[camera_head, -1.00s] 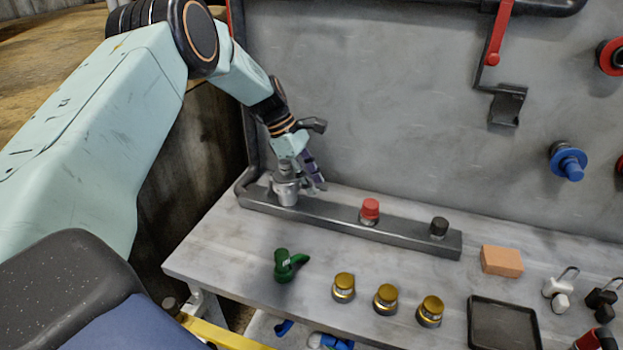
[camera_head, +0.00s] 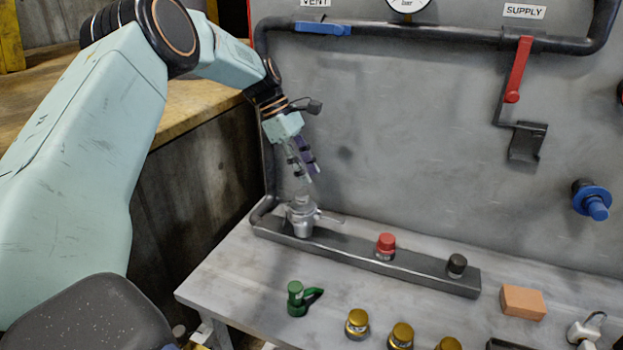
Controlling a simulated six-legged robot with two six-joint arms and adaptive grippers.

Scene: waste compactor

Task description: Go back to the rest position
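My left gripper (camera_head: 303,172) comes in from the left and points down above the left end of the dark rail on the bench. A grey metal fitting (camera_head: 301,218) with a side lever stands on that rail, just below the fingertips. The fingers appear apart, with nothing seen between them, and a small gap seems to separate them from the fitting. My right gripper is not in view.
The rail (camera_head: 350,250) also bears a red-capped piece (camera_head: 385,246) and a black one (camera_head: 456,265). A green part (camera_head: 301,298), several gold caps (camera_head: 357,322) and an orange block (camera_head: 522,302) are on the bench. A red lever (camera_head: 518,70) hangs on the wall panel.

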